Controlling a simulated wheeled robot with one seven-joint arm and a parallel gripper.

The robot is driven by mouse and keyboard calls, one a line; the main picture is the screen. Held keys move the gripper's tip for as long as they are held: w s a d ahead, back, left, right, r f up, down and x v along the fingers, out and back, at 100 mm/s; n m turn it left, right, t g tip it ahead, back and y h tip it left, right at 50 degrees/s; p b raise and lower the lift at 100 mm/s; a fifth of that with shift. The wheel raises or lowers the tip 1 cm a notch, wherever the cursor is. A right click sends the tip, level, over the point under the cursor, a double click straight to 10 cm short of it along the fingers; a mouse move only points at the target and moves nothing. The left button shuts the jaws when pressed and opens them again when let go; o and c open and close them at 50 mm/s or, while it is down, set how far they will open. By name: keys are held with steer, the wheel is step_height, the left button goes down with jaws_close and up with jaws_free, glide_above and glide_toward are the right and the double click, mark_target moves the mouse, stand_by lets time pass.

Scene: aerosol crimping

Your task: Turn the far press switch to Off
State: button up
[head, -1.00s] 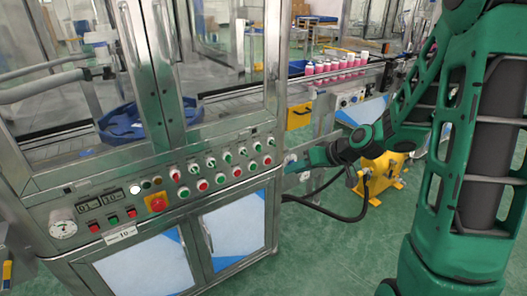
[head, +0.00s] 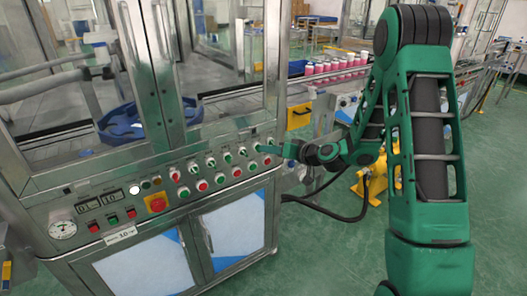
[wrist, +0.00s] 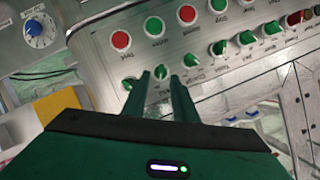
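The control panel (head: 215,172) carries a row of switch knobs above a row of red and green buttons. My gripper (head: 264,148) is at the right end of the upper row in the head view. In the wrist view the panel appears upside down. There my gripper (wrist: 159,75) has its two fingers apart, with a green switch knob (wrist: 160,72) showing between their tips. Another green knob (wrist: 127,83) lies just left of the fingers and another (wrist: 190,60) just right. Contact cannot be told. The labels are too small to read, so I cannot tell which is the far press switch.
A red button (wrist: 120,40) and a green button (wrist: 154,26) sit close to the fingers. A blue dial (wrist: 39,29) is at the upper left of the wrist view. The conveyor with pink cans (head: 335,68) and a yellow machine (head: 374,175) stand beyond the panel.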

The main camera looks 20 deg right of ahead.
steer(key=shift+x, duration=1.9)
steer(key=shift+c, duration=0.4)
jaws_close()
steer(key=shift+s+a+n+t+h, duration=0.15)
steer(key=shift+n+t+h, duration=0.1)
steer(key=shift+n+h, duration=0.85)
steer(key=shift+a+n+t+h, duration=0.25)
steer(key=shift+n+h, duration=0.4)
steer(key=shift+n, duration=0.9)
steer(key=shift+s+a+n+t+h, duration=0.1)
steer(key=shift+n+t+h, duration=0.2)
steer(key=shift+n+h, duration=0.8)
steer(key=shift+n, duration=0.35)
